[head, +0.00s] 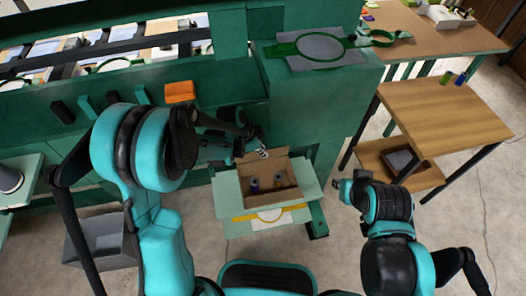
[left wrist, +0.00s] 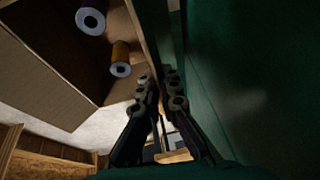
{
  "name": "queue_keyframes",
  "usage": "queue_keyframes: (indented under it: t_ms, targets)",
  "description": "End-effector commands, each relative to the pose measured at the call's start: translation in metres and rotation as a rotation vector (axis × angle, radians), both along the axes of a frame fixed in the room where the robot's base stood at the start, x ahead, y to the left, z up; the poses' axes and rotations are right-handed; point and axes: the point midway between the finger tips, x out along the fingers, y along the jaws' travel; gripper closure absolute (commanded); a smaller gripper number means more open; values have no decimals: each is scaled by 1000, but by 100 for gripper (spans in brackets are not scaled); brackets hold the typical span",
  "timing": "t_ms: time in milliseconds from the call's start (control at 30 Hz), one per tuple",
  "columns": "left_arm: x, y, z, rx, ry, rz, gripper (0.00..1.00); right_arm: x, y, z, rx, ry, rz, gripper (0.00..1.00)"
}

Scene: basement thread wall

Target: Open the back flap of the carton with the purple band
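The open brown carton (head: 291,192) sits on a pale green stand in the head view, with spools inside. The band visible on its front is yellow; I see no purple band. Its back side or flap rises at the rear, against the green cabinet. My left gripper (head: 263,153) is at that rear edge. In the left wrist view its fingers (left wrist: 161,85) are close together at the end of a brown panel (left wrist: 143,32); whether they grip it I cannot tell. A purple spool (left wrist: 91,20) and an orange spool (left wrist: 120,68) show inside. My right gripper (head: 340,187) is right of the carton, its fingers too small to judge.
The green cabinet (head: 320,105) stands close behind the carton. An orange block (head: 179,91) lies on the green bench to the left. A wooden table (head: 445,108) stands at the right. A grey bin (head: 105,243) is on the floor at left.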

Motion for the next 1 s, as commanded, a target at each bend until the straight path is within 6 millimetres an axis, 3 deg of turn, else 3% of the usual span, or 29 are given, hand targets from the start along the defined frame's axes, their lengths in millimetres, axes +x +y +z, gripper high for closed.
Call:
queue_keyframes:
  t_ms: [33,100,500,1000]
  targets:
    - [0,0,0,0,0,0,92,0,0,0,0,0,0,74]
    - [0,0,0,0,-1,0,76,0,0,0,0,0,0,74]
    - [-2,2,7,0,-2,1,76,0,0,0,0,0,0,74]
    - [-22,35,94,1,-1,2,76,0,0,0,0,0,0,74]
